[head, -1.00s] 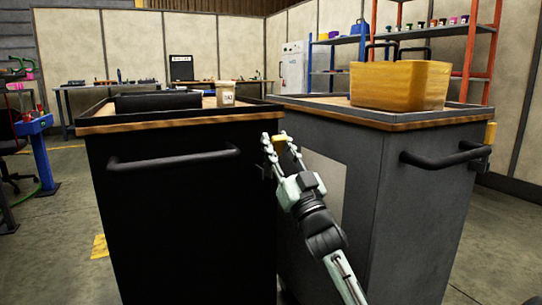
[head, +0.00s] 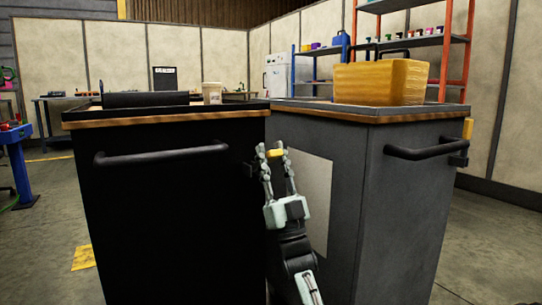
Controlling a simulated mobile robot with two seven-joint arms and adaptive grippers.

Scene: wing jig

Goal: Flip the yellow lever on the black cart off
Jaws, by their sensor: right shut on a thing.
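The black cart (head: 165,215) stands on the left, with a black bar handle across its near face. Its yellow lever (head: 275,153) shows at the cart's upper right corner, next to a small black bracket (head: 250,169). My right gripper (head: 276,156) reaches up from below, its fingers on either side of the lever. It is shut on the lever, and the fingers hide part of it. The lever stands about level with the cart's handle. My left gripper is out of view.
A grey cart (head: 408,205) stands close on the right, with its own yellow lever (head: 467,128) and a yellow bin (head: 381,83) on top. A white cup (head: 212,94) stands on the black cart. Open floor lies at far left and right.

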